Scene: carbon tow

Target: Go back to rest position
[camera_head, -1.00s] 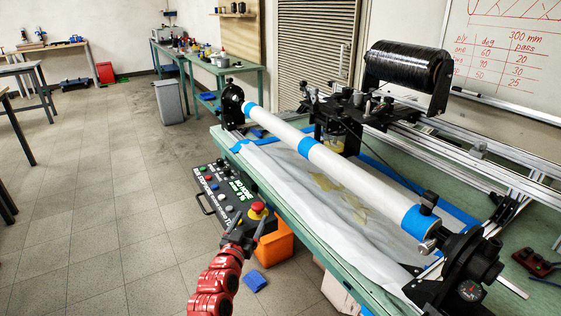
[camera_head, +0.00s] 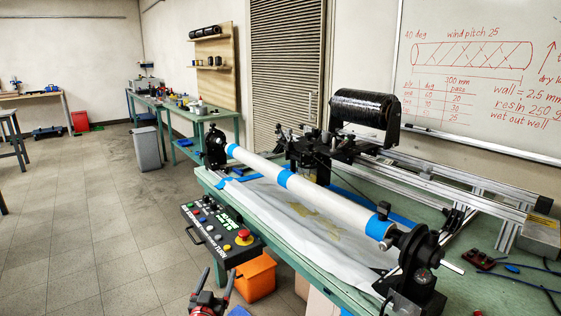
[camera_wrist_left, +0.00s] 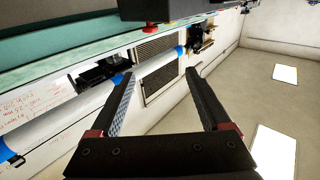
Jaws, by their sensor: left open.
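My left gripper (camera_head: 219,274) shows at the bottom of the head view, with its two dark fingers spread apart and nothing between them. It is below and in front of the control panel (camera_head: 212,232), apart from it in the picture. In the left wrist view the open fingers (camera_wrist_left: 159,74) are also empty, with the wall and winding machine beyond. The panel has several coloured buttons and a red knob (camera_head: 244,234) on yellow at its near end. My right gripper is not in view.
A green table (camera_head: 207,179) carries a white mandrel (camera_head: 330,202) with blue bands and a black tow spool (camera_head: 365,107). An orange bin (camera_head: 256,277) stands under the panel. A grey bin (camera_head: 147,148) stands farther back. The tiled floor (camera_head: 90,230) on the left is clear.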

